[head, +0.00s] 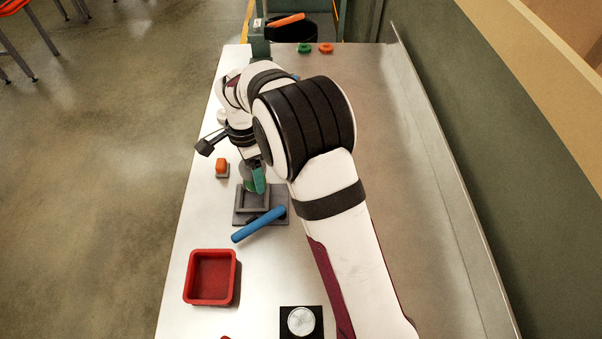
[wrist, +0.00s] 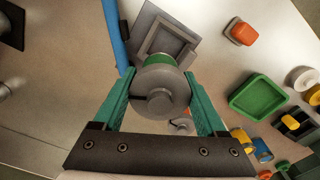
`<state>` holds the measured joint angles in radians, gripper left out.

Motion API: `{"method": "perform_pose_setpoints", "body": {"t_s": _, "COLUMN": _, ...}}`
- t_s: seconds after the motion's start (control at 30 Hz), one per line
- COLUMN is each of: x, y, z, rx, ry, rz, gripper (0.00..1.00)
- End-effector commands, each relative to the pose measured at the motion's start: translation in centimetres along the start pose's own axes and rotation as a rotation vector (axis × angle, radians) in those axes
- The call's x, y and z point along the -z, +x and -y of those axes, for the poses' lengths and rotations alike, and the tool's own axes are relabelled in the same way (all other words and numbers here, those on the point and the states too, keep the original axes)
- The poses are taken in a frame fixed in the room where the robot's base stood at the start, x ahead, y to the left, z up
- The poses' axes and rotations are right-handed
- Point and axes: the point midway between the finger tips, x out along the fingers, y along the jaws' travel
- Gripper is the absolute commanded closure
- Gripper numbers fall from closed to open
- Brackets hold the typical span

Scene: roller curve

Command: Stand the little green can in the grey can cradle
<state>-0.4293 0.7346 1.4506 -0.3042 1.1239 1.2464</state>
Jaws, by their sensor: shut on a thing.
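The little green can shows in the wrist view as a green body (wrist: 159,59) with a grey round end facing the camera. My gripper (wrist: 160,76) is shut on it, with one green finger on each side. In the head view my gripper (head: 256,178) is at the far edge of the grey can cradle (head: 246,207). The cradle is a raised square rim on a flat grey plate, and it also shows in the wrist view (wrist: 188,40). The can overlaps the cradle's near edge there. I cannot tell its height above the cradle.
A blue bar (head: 258,224) lies across the front of the cradle's plate. A red tray (head: 234,277) and a silver disc on a black plate (head: 287,330) are nearer. An orange block (head: 221,165) stands left. A green tray (wrist: 259,97) and several small items are beyond.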

Motion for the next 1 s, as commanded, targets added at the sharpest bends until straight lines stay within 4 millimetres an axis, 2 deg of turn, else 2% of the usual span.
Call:
{"method": "perform_pose_setpoints", "body": {"t_s": 0.13, "x": -1.3, "y": 0.7, "z": 1.0, "rx": 0.001, "ry": -0.020, "rz": 0.000, "gripper": 0.91}}
{"method": "perform_pose_setpoints", "body": {"t_s": 0.53, "x": -1.2, "y": 4.9, "z": 1.0, "rx": 0.002, "ry": -0.018, "rz": 0.001, "gripper": 0.91}}
{"method": "perform_pose_setpoints", "body": {"t_s": 1.0, "x": -1.2, "y": 5.7, "z": 1.0, "rx": 0.002, "ry": -0.019, "rz": -0.001, "gripper": 0.91}}
